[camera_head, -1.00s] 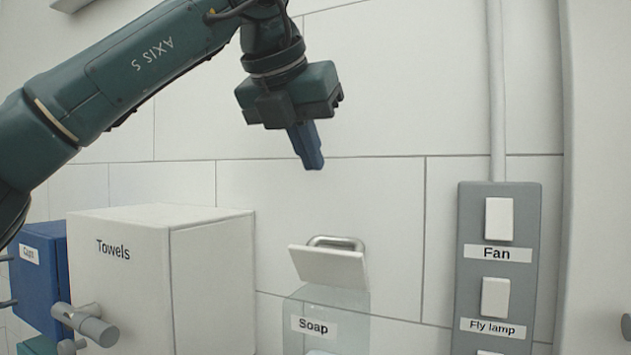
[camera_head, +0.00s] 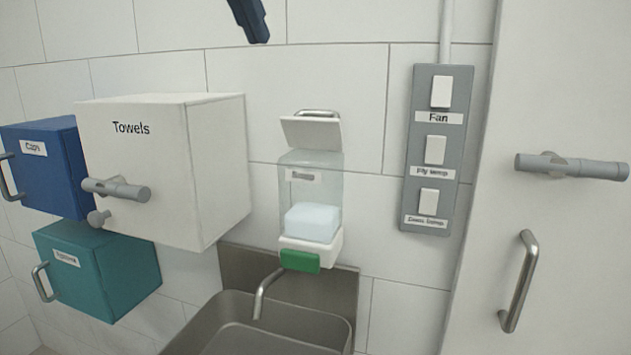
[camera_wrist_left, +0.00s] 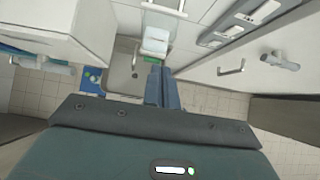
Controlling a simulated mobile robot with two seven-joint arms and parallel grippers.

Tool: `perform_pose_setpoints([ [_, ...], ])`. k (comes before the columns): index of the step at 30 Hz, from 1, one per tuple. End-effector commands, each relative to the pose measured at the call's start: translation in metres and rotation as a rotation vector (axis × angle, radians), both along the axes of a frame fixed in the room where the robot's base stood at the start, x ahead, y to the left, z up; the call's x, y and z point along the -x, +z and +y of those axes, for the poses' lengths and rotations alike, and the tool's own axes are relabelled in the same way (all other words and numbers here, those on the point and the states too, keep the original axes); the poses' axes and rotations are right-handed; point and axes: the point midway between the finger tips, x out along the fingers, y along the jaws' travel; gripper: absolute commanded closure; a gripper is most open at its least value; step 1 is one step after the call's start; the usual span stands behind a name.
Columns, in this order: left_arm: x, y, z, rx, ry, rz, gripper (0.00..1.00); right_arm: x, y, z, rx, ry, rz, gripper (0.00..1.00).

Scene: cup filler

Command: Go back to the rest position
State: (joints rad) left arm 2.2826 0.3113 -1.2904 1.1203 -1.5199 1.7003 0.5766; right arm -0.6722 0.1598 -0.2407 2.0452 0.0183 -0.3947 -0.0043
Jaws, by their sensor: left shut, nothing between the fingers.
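My left gripper (camera_head: 257,38) shows only its dark blue fingertips at the top edge of the head view, in front of the tiled wall above the soap dispenser. In the left wrist view its blue fingers (camera_wrist_left: 162,88) lie together, shut and empty, pointing toward the sink area. The rest of the left arm is outside the head view. My right gripper is in neither view.
A soap dispenser (camera_head: 312,188) with a green push bar hangs above a grey sink (camera_head: 262,335). A white Towels box (camera_head: 150,190) and blue (camera_head: 48,180) and teal (camera_head: 100,270) boxes are at left. A switch panel (camera_head: 436,150) and a handled white door (camera_head: 560,240) are at right.

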Motion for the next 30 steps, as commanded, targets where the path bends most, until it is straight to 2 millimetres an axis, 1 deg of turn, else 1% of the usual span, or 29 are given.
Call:
perform_pose_setpoints([
  [1,0.0,0.0,0.0,0.0,0.0,-0.001,1.0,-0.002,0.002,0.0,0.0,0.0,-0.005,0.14],
  [2,-0.004,-0.011,-0.006,0.009,-0.024,0.02,1.0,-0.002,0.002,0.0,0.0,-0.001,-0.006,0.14],
  [3,-0.008,-0.026,-0.017,0.03,-0.068,0.047,1.0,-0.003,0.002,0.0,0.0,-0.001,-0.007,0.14],
  [5,-0.012,-0.044,-0.032,0.067,-0.13,0.082,1.0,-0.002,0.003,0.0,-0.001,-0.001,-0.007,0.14],
  [6,-0.013,-0.057,-0.042,0.094,-0.17,0.108,1.0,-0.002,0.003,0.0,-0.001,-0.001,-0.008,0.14],
  [11,-0.013,-0.11,-0.083,0.235,-0.334,0.219,1.0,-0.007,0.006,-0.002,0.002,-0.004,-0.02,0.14],
  [12,-0.012,-0.124,-0.094,0.282,-0.376,0.252,1.0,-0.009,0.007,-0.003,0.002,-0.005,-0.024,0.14],
  [14,-0.007,-0.145,-0.112,0.367,-0.441,0.305,1.0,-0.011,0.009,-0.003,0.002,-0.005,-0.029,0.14],
  [15,-0.002,-0.159,-0.123,0.434,-0.483,0.345,1.0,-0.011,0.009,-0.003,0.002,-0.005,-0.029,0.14],
  [17,0.006,-0.179,-0.14,0.552,-0.543,0.406,1.0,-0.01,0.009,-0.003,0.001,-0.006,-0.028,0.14],
  [18,0.012,-0.191,-0.151,0.639,-0.576,0.448,1.0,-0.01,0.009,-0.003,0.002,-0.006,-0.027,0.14],
  [20,0.022,-0.205,-0.163,0.776,-0.614,0.508,1.0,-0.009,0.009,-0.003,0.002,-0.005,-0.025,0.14],
  [21,0.027,-0.213,-0.17,0.872,-0.629,0.546,1.0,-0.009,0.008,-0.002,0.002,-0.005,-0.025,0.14],
  [23,0.033,-0.223,-0.176,1.018,-0.638,0.6,1.0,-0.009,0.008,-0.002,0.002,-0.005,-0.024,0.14],
  [24,0.036,-0.229,-0.178,1.118,-0.632,0.632,1.0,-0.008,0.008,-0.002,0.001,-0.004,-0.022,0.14],
  [26,0.039,-0.237,-0.179,1.269,-0.61,0.68,1.0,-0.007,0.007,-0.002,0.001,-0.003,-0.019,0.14],
  [27,0.039,-0.242,-0.177,1.37,-0.585,0.707,1.0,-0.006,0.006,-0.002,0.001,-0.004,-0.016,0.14],
  [29,0.037,-0.251,-0.173,1.52,-0.532,0.747,1.0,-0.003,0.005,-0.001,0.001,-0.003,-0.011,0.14],
  [30,0.035,-0.258,-0.168,1.619,-0.486,0.769,1.0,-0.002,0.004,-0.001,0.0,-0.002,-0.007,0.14],
])
